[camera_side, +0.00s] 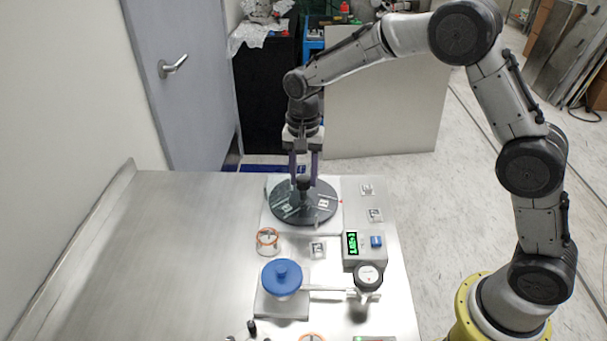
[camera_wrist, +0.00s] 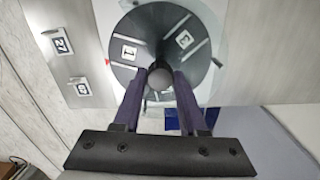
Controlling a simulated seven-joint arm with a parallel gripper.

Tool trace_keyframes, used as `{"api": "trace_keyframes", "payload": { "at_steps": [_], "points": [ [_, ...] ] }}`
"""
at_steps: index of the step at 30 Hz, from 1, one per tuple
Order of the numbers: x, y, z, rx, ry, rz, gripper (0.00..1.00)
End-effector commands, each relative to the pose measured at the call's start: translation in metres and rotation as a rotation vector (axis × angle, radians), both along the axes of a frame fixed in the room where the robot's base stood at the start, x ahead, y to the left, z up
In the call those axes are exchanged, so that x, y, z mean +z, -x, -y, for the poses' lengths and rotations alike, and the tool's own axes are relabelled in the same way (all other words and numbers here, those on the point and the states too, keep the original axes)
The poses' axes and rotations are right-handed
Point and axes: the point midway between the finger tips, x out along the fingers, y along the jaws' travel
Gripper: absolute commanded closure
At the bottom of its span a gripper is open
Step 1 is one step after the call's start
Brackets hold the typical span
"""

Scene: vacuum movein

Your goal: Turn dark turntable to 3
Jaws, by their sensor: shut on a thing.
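The dark turntable (camera_side: 322,211) is a round grey disc on a white base plate near the table's far edge. In the wrist view, the turntable (camera_wrist: 148,24) shows light stripes and white number labels. The label at left (camera_wrist: 128,52) looks like 1 and lies nearest a small red pointer (camera_wrist: 108,62) on the base. Another label (camera_wrist: 184,40) sits to the right; its digit is hard to read. My gripper (camera_side: 303,180) points down over the disc's centre. My gripper (camera_wrist: 161,76) is shut on the dark central knob (camera_wrist: 160,80), one finger on each side.
In front stand a small orange-rimmed clear jar (camera_side: 268,240), a green-display box (camera_side: 352,243) with a blue knob, a blue-topped device (camera_side: 282,279) and a round gauge (camera_side: 369,277). Square markers lie around. The left of the metal table (camera_side: 170,260) is clear.

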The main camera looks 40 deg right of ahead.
Motion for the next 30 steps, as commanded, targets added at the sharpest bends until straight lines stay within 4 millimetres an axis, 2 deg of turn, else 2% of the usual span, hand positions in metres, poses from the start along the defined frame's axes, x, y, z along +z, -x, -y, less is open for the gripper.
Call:
{"api": "trace_keyframes", "payload": {
  "at_steps": [30],
  "points": [
    [0.0024,-0.0006,0.0006,-0.965,-0.001,0.005,1.00]
  ]
}}
